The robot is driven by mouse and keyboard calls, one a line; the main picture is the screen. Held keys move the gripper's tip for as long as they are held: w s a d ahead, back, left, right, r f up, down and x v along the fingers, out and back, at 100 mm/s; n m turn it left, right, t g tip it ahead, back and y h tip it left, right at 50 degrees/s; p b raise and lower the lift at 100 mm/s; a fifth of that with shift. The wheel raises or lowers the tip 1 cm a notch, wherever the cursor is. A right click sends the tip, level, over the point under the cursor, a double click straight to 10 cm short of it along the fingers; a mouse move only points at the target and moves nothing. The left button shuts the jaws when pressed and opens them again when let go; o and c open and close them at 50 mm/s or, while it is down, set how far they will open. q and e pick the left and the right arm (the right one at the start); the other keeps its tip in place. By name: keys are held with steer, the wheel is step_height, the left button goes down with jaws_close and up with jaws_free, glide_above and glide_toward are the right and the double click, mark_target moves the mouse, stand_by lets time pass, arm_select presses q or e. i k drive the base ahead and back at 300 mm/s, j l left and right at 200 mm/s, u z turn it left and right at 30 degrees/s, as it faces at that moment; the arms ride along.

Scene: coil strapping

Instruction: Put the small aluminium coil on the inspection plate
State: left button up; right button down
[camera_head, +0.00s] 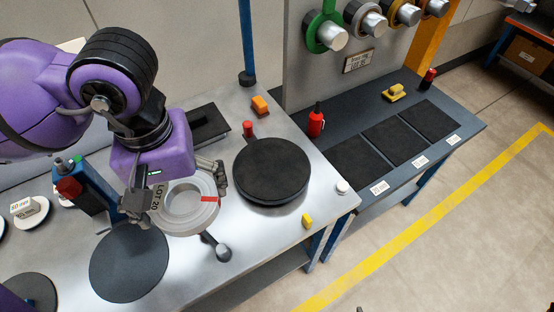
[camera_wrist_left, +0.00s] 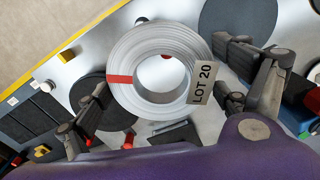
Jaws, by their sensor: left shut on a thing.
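The small aluminium coil (camera_head: 207,216) is a pale grey ring with a red band and a "LOT 20" tag. My left gripper (camera_head: 178,190) is shut on it, with fingers at opposite sides of its rim. The coil appears held above the metal table, between two dark round plates. One is a thick raised black disc (camera_head: 272,168) to its right; the other is a flat dark disc (camera_head: 128,264) at its lower left. I cannot tell which is the inspection plate. In the left wrist view the coil (camera_wrist_left: 185,45) partly covers the raised disc (camera_wrist_left: 92,92). My right gripper is not in view.
A red-topped blue device (camera_head: 85,195) stands left of the coil. A black tray (camera_head: 207,125), an orange block (camera_head: 260,106) and a yellow block (camera_head: 307,221) are on the metal table (camera_head: 255,230). A side bench (camera_head: 455,118) holds dark mats and a red bottle (camera_head: 316,122).

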mark_target(272, 165)
steer(key=i+l+u, duration=0.1)
steer(key=l+u, duration=0.2)
steer(key=l, duration=0.35)
steer(key=l+u, duration=0.3)
steer(key=l, duration=0.35)
steer(key=i, duration=0.05)
